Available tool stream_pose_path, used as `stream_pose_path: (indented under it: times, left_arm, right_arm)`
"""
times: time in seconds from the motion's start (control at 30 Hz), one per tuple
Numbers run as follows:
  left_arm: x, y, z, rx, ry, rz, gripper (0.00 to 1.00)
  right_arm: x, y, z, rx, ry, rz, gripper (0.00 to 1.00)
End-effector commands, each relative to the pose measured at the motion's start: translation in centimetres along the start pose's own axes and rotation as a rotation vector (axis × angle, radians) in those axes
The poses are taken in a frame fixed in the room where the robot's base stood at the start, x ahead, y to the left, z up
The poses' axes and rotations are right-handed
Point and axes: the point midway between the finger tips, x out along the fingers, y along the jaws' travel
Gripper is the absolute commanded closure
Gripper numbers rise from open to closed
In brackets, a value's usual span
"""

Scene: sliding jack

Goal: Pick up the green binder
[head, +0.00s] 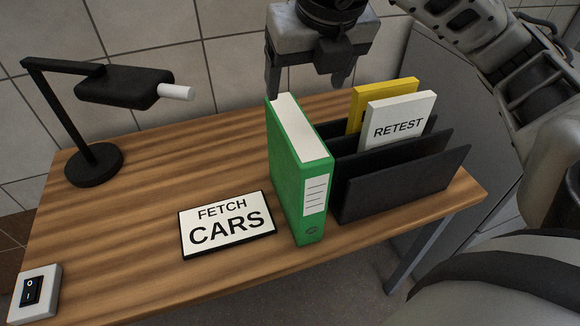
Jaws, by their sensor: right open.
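The green binder (286,177) stands upright on the wooden table, its spine with a white label facing me. It stands just left of a black file rack. My right gripper (308,88) is open above the far end of the binder's top, pointing down. One finger shows at the left of the binder's top and the other at the right, apart. I cannot tell how far the fingertips are from the binder. My left gripper is not in view.
The black rack (398,188) holds a yellow folder (388,90) and a white "RETEST" folder (398,120). A "FETCH CARS" sign (228,226) lies left of the binder. A black lamp (95,165) and a switch (34,293) are at left. A tiled wall stands behind.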

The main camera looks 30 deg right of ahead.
Motion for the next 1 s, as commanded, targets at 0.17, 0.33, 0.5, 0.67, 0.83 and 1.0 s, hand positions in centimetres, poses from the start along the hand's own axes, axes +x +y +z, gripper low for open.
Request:
stream_pose_path:
  times: [0.17, 0.33, 0.5, 0.67, 0.83, 1.0]
  left_arm:
    - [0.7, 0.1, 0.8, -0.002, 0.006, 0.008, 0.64]
    - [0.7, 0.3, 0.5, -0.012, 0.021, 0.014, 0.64]
    - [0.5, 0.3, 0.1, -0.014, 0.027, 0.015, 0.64]
    - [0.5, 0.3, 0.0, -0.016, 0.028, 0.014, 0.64]
    - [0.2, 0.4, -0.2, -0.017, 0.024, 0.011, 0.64]
    - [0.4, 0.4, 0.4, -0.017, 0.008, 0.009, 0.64]
  right_arm:
    - [4.1, 0.0, -0.4, 0.001, 0.009, -0.002, 0.24]
    - [7.4, 0.0, -0.3, 0.000, 0.009, -0.002, 0.24]
    - [9.5, 0.0, -0.1, 0.000, 0.005, -0.001, 0.24]
    - [10.4, 0.0, -0.2, -0.002, 0.005, 0.000, 0.24]
    - [12.7, -0.1, -0.7, -0.001, 0.009, -0.002, 0.24]
    - [14.8, 0.0, -0.7, -0.002, 0.006, 0.000, 0.24]
